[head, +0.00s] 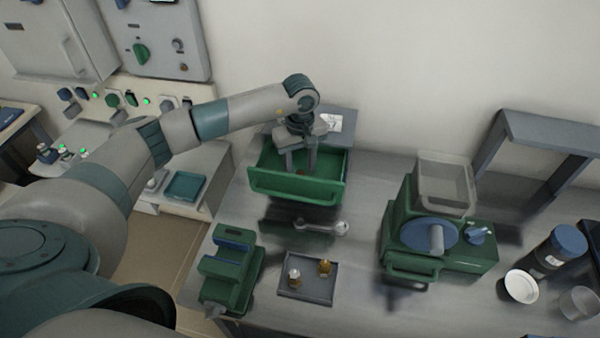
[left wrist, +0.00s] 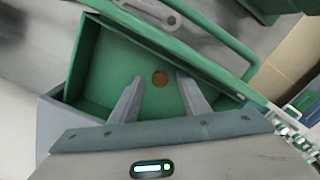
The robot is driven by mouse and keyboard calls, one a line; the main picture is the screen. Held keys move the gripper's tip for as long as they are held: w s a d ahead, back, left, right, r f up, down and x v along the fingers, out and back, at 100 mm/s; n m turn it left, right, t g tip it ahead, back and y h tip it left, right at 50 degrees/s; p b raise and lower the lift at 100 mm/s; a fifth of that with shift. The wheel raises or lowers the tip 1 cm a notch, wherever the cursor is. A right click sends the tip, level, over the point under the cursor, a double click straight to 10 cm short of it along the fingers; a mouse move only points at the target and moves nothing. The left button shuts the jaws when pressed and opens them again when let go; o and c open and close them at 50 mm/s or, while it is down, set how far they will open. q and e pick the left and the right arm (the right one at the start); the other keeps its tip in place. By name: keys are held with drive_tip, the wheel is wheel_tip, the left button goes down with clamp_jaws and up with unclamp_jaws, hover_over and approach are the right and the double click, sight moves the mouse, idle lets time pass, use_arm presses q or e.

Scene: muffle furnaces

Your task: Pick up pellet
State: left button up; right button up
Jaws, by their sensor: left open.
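The pellet (left wrist: 160,78) is a small round brown disc. It lies on the floor of a green open tray (left wrist: 100,68), seen in the left wrist view. In the head view the same green tray (head: 290,187) stands at the back of the bench, and only a small brown bit of the pellet shows between the fingers. My left gripper (head: 298,172) points down into the tray. In the left wrist view its two fingers (left wrist: 158,88) are apart, with the pellet between and slightly beyond their tips. Nothing is held. My right gripper is in neither view.
A wrench (head: 320,226) lies in front of the tray. A green vise-like tool (head: 230,265) and a grey tray (head: 307,287) with two small bottles stand nearer. A green machine (head: 440,250) is at right. The tray's walls surround the gripper.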

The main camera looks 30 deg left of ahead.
sight(300, 172)
use_arm(q)
drive_tip(key=shift+c, duration=0.3)
clamp_jaws()
drive_tip(key=shift+r, duration=0.15)
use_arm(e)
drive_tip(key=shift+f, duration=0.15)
